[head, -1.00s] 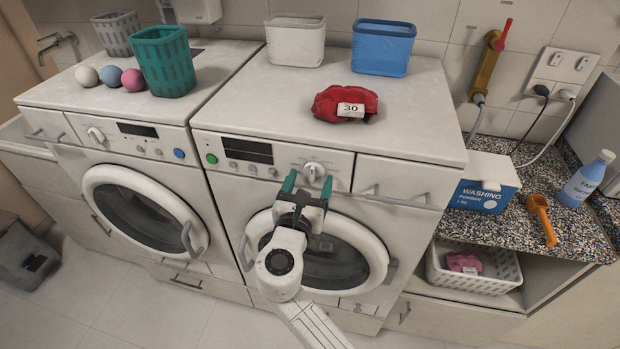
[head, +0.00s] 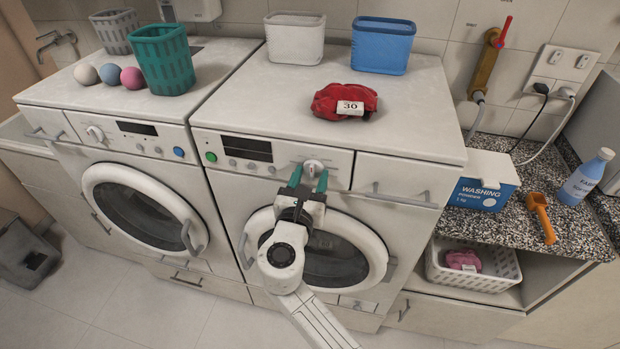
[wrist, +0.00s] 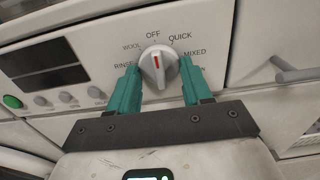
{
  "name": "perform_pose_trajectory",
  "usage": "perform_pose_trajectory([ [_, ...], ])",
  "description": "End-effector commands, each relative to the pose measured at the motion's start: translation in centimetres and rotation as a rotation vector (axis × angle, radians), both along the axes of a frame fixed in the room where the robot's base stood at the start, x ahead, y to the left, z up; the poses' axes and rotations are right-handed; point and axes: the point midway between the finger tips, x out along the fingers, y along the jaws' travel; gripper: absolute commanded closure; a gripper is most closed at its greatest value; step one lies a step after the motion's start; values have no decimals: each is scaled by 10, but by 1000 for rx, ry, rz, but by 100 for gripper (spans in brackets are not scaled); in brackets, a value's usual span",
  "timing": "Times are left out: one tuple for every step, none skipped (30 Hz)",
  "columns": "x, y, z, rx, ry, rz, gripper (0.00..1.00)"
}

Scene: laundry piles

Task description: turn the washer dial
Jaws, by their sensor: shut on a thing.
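The white washer dial (head: 314,166) is on the front panel of the right washer (head: 230,205). In the wrist view the dial (wrist: 158,64) has a red mark pointing up near OFF, with WOOL and RINSE to its left and QUICK and MIXED to its right. My gripper (head: 309,175) has its two teal fingers on either side of the dial and is shut on it. The fingers also show in the wrist view (wrist: 159,78), covering part of the lower labels.
A display and small buttons sit left of the dial; a green button (head: 211,157) is further left. The round door (head: 378,250) lies below, behind my arm. A drawer handle (head: 400,198) sticks out to the right. A red cloth tagged 30 (head: 336,96) lies on top.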

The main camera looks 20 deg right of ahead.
Motion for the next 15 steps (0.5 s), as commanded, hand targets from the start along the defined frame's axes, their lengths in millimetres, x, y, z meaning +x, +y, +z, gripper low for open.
perform_pose_trajectory([
  [0,0,0,0,0,0,81],
  [0,0,0,2,-1,0,81],
  [0,0,0,3,-2,0,81],
  [0,0,0,6,-4,0,81],
  [0,0,-1,10,-7,0,81],
  [0,0,-1,15,-11,0,81],
  [0,0,-1,21,-15,0,81],
  [0,0,-1,29,-21,0,81],
  [0,1,-1,41,-30,1,81],
  [0,1,-2,53,-38,1,81],
  [0,1,-2,64,-46,1,81],
  [0,1,-2,82,-61,1,81],
  [0,1,-2,96,-71,1,81],
  [0,1,-3,113,-83,0,81],
  [0,1,-3,136,-100,0,81],
])
